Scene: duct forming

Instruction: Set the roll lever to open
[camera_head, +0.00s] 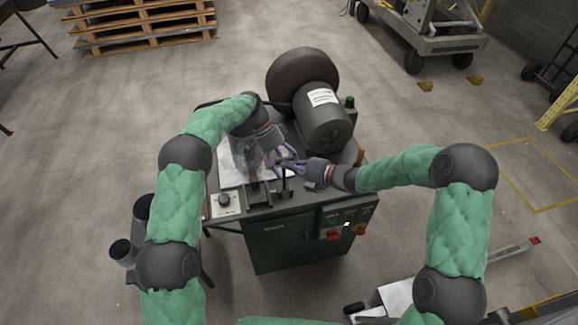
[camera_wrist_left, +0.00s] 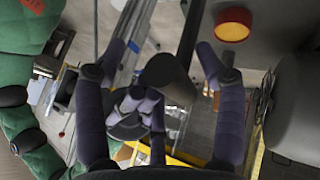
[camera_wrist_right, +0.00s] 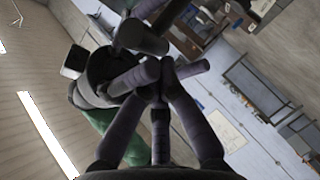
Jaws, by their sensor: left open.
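In the head view, two dark upright levers stand at the front of the machine top, one left (camera_head: 257,190) and one right (camera_head: 285,184). I cannot tell which is the roll lever. My left gripper (camera_head: 272,152) is open over the machine top. In the left wrist view, a black round-ended lever (camera_wrist_left: 168,74) stands between its spread fingers, with no clear contact. My right gripper (camera_head: 287,164) is beside it, coming in from the right. In the right wrist view its fingers (camera_wrist_right: 162,78) are drawn together, with nothing visible between them. A dark round-ended bar (camera_wrist_right: 142,38) shows just beyond them.
The green machine (camera_head: 290,243) carries a large dark motor (camera_head: 322,118) at the back right. Red switches (camera_head: 332,234) are on its front panel. The two grippers are very close together.

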